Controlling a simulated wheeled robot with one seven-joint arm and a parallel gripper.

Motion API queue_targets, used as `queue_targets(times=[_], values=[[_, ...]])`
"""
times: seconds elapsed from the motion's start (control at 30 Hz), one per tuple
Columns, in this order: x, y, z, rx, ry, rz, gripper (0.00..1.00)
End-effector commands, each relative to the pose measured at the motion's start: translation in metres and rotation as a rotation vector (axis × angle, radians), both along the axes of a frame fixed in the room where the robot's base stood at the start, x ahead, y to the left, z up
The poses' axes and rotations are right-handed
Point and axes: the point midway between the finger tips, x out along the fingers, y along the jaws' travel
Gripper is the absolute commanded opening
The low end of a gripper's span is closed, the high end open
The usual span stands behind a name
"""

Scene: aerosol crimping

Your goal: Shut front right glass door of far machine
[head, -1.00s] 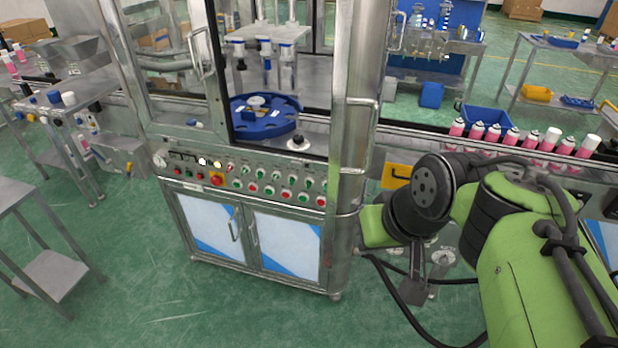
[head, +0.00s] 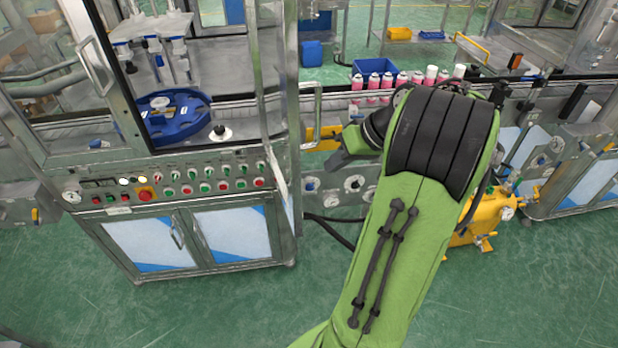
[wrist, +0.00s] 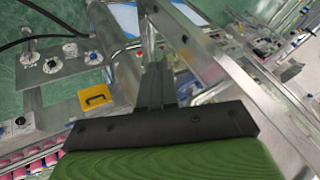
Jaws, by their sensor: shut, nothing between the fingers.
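The far machine's front right glass door (head: 270,120) stands open in the head view, swung outward and seen nearly edge-on. Its metal handle (head: 312,117) is on the side facing my arm. In the wrist view a metal door frame (wrist: 205,55) runs diagonally, with a bar handle (wrist: 212,92) close to the right of the fingers. My gripper (wrist: 157,68) is shut and empty; whether it touches the door is unclear. In the head view the fingertips cannot be made out clearly. The front left door (head: 82,90) has its own handle.
A blue rotary table (head: 172,118) shows through the machine's open front. A button panel (head: 170,185) lies below it. A yellow pump unit (head: 485,215) stands right of my arm.

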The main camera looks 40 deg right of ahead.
Motion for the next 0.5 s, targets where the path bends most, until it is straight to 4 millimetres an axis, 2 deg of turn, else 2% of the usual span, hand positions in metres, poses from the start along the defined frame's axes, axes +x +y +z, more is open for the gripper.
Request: queue_targets(times=[0.03,0.1,0.3,0.5], values=[[0.006,0.004,-0.013,0.002,0.001,0.003,0.0],[0.014,0.008,-0.024,0.002,0.0,0.003,0.0],[0.027,0.036,-0.021,-0.002,0.0,0.001,0.0],[0.031,0.044,-0.02,-0.001,-0.001,-0.001,0.0]])
